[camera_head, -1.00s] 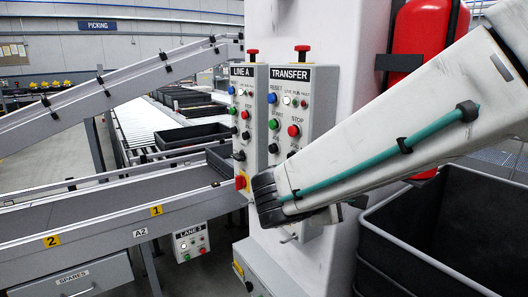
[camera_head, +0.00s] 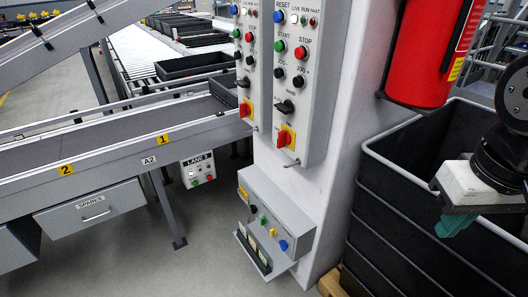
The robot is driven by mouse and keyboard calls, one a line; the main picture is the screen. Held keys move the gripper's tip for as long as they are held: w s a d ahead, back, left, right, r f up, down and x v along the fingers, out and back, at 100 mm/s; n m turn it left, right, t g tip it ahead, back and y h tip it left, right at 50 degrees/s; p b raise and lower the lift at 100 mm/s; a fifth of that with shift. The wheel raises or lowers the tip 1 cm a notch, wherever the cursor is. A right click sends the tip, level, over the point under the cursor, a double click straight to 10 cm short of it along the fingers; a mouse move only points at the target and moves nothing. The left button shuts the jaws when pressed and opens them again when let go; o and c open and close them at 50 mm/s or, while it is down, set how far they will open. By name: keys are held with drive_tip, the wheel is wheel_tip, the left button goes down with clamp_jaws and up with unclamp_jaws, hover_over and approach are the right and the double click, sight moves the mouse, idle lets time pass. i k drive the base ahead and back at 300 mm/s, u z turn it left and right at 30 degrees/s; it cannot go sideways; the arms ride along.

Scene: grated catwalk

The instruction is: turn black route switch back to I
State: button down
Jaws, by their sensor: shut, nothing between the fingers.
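A small grey box (camera_head: 245,180) with a sloped face is fixed low on the white column. It carries a row of coloured knobs, among them a black knob (camera_head: 252,208) between a yellow knob (camera_head: 242,193) and a green knob (camera_head: 262,220). The black knob's pointer direction and any route lettering are too small to read. Another black handle switch (camera_head: 285,107) is on the right-hand upper panel. My gripper (camera_head: 455,222) is at the right edge, over the dark bin, well apart from the box. Its teal fingertips are shut and empty.
The white column (camera_head: 345,110) carries two upper control panels. A red extinguisher (camera_head: 430,50) hangs to its right above a large dark bin (camera_head: 385,215). A conveyor (camera_head: 90,150) runs at left. A small tray (camera_head: 252,252) juts out below the knob box.

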sight(253, 209)
drive_tip(key=u, duration=0.05)
drive_tip(key=k, duration=0.4)
drive_tip(key=u, duration=0.5)
drive_tip(key=i, duration=1.15)
drive_tip(key=u, duration=0.5)
